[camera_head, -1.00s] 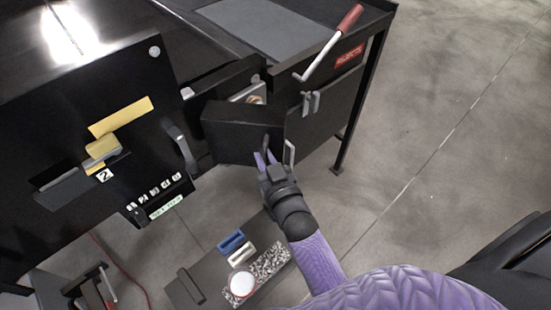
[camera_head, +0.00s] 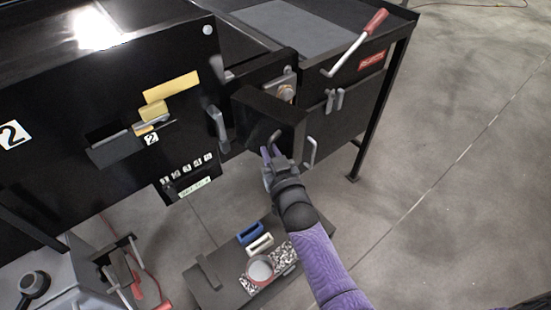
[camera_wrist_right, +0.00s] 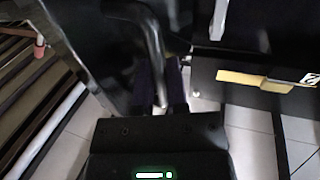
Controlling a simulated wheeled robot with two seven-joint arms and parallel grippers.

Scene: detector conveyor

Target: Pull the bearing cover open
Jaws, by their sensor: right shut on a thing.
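The bearing cover (camera_head: 250,120) is a black box-shaped panel on the front of the black machine, in the middle of the head view. My right gripper (camera_head: 268,153) is shut on the cover's bent grey handle (camera_head: 275,137). In the right wrist view the handle (camera_wrist_right: 152,45) runs down between the dark purple fingers (camera_wrist_right: 160,90), and the dark cover lies behind it. My left gripper is not in view.
A lever with a red grip (camera_head: 375,22) stands above the cover's right side. A metal pull (camera_head: 310,152) is close right of my gripper. A low dark platform (camera_head: 205,292) with small blocks and a white round container (camera_head: 260,269) is below. Floor at right is clear.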

